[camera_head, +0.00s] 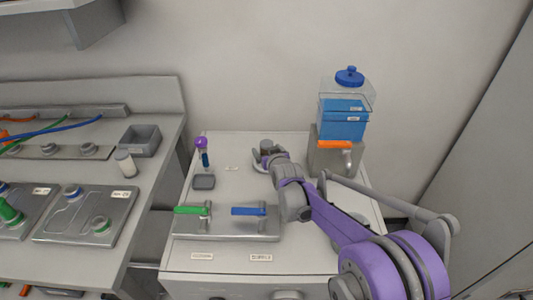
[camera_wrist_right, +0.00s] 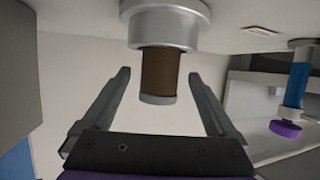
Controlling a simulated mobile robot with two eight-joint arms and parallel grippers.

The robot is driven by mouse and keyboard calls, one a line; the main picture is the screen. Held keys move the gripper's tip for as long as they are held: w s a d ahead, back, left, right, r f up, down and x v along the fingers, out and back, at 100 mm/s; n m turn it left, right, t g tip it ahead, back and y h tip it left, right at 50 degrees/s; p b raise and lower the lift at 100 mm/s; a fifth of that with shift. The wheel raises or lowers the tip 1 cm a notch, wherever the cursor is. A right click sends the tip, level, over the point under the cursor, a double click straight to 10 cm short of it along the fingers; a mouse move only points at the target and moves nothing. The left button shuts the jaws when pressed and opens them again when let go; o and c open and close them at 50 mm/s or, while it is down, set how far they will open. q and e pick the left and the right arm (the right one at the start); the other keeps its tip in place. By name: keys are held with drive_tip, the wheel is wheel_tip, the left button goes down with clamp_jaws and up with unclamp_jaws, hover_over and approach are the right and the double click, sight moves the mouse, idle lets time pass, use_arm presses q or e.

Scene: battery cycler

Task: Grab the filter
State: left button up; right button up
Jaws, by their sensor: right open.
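The filter is a brown cylinder with a grey end cap (camera_wrist_right: 160,75), seated in a round metal holder (camera_wrist_right: 165,22) in the right wrist view. In the head view its dark top (camera_head: 267,145) shows at the back of the white cabinet, partly hidden by my gripper. My right gripper (camera_wrist_right: 158,78) is open. Its fingers show on either side of the filter, with visible gaps to both. In the head view the right gripper (camera_head: 266,157) is at the holder. My left gripper is not in view.
A blue tank (camera_head: 342,118) with an orange handle (camera_head: 334,144) stands behind right. A workbench (camera_head: 150,180) is on the left.

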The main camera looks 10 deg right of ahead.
drive_tip(key=shift+w+f, duration=0.25)
drive_tip(key=shift+w, duration=0.3)
drive_tip(key=shift+r, duration=0.1)
drive_tip(key=c, duration=1.5)
